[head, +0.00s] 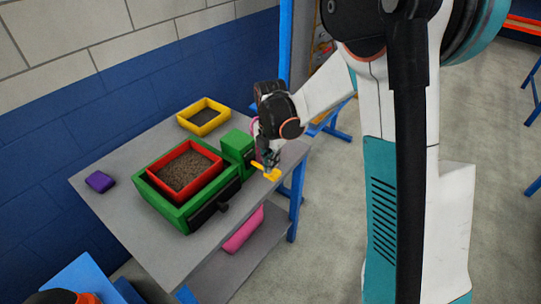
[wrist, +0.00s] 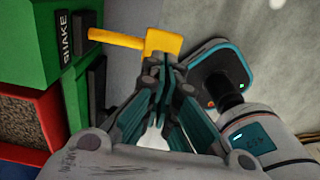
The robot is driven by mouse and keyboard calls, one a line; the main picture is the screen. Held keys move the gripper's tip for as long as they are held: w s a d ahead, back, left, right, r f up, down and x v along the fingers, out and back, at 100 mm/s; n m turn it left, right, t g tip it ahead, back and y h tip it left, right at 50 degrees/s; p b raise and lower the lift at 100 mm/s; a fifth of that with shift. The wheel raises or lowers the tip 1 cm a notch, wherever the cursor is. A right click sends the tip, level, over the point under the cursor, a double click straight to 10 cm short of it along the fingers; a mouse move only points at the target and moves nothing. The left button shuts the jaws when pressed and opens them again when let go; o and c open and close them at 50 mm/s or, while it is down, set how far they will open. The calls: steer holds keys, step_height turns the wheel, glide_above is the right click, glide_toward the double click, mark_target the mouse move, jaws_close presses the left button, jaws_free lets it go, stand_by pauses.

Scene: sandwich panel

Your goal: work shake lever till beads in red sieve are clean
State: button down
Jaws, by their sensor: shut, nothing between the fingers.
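The red sieve (head: 214,160) sits in a green box (head: 160,205) on the table, filled with grey-brown grains; single beads cannot be told apart. Its rim shows at the lower left of the wrist view (wrist: 45,105). A green housing (head: 238,146) beside the box bears a SHAKE label (wrist: 66,42). The yellow shake lever (head: 268,174) sticks out from it, its wide end in the wrist view (wrist: 165,42). My gripper (wrist: 167,68) is shut and empty, fingertips right at the lever's wide end. Whether they touch it I cannot tell.
A yellow tray (head: 204,128) with dark contents stands at the back of the grey table (head: 120,165). A purple block (head: 100,182) lies at the left. A pink object (head: 243,232) rests on the lower shelf.

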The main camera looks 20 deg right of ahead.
steer(key=shift+f+b, duration=0.3)
steer(key=shift+f, duration=0.9)
